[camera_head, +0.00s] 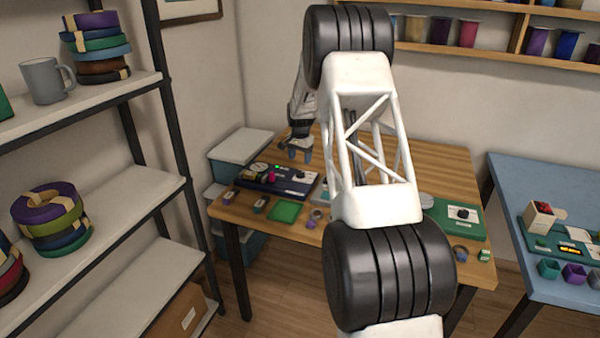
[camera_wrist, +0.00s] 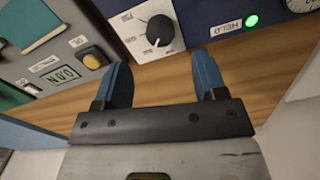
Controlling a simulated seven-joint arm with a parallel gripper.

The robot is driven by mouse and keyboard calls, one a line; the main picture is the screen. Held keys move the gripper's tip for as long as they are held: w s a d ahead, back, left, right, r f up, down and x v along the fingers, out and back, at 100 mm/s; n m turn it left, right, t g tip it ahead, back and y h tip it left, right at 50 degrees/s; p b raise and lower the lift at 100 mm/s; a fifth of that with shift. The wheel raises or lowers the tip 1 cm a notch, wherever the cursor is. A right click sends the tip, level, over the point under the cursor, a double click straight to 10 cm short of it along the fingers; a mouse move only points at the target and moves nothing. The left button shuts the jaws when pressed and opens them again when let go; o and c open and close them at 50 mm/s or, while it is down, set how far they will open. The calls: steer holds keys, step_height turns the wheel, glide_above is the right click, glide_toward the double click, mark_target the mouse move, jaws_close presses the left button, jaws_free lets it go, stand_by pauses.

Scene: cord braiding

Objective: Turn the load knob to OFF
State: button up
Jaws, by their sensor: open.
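A dark knob with a pale pointer line (camera_wrist: 160,29) sits on a white dial plate (camera_wrist: 131,22) in the wrist view. The dial's markings are too small to read, so I cannot tell its setting. The plate is on a dark blue panel (camera_head: 262,186), which shows at the left of the wooden table in the head view. My gripper (camera_wrist: 162,78) is open and empty, its two blue fingers apart. The knob shows beyond and between the fingertips, not touched by them. In the head view my gripper (camera_head: 300,155) hangs above the panel's back right part.
A green light (camera_wrist: 252,20) beside a HELD label is lit on the panel. A grey box with an orange button (camera_wrist: 92,61) and a small display (camera_wrist: 61,76) is at left.

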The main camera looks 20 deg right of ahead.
mark_target(301, 172)
steer(key=shift+f, duration=3.5)
steer(key=c, duration=0.9)
steer(key=shift+n, duration=0.4)
steer(key=n, duration=0.3)
steer(key=shift+n, duration=0.3)
steer(key=shift+d+n, duration=0.1)
steer(key=shift+n, duration=2.2)
